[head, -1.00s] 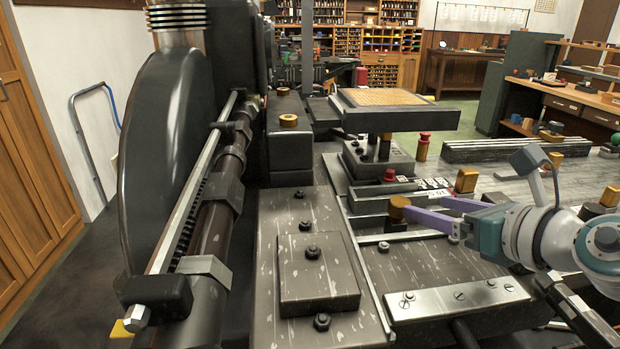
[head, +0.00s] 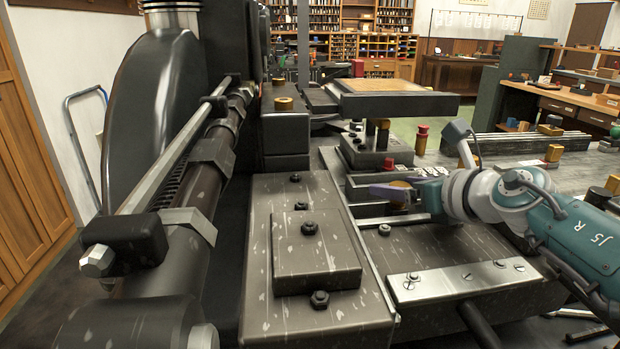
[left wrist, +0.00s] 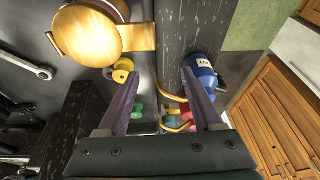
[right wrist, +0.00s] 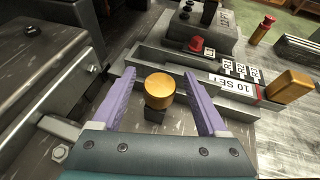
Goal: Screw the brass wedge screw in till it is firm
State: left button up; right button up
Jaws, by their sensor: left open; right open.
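The brass wedge screw shows as a round brass knob (right wrist: 158,91) on a dark square base, low on the machine bed. It also shows in the head view (head: 399,194), partly covered by a purple finger. My right gripper (right wrist: 158,84) is open, with one purple finger on each side of the knob and visible gaps on both sides. In the head view my right gripper (head: 394,192) reaches in from the right at the knob. My left gripper (left wrist: 160,88) is open and empty, away from the knob, and does not show in the head view.
A raised slotted block with a "10 SET" label (right wrist: 230,81) and a brass block (right wrist: 290,86) lie just beyond the knob. A red button (right wrist: 197,44) stands behind. A blue can (left wrist: 200,75) and a round brass-coloured piece (left wrist: 88,35) are near my left gripper.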

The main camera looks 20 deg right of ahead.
grip_shut()
dwell(0.5)
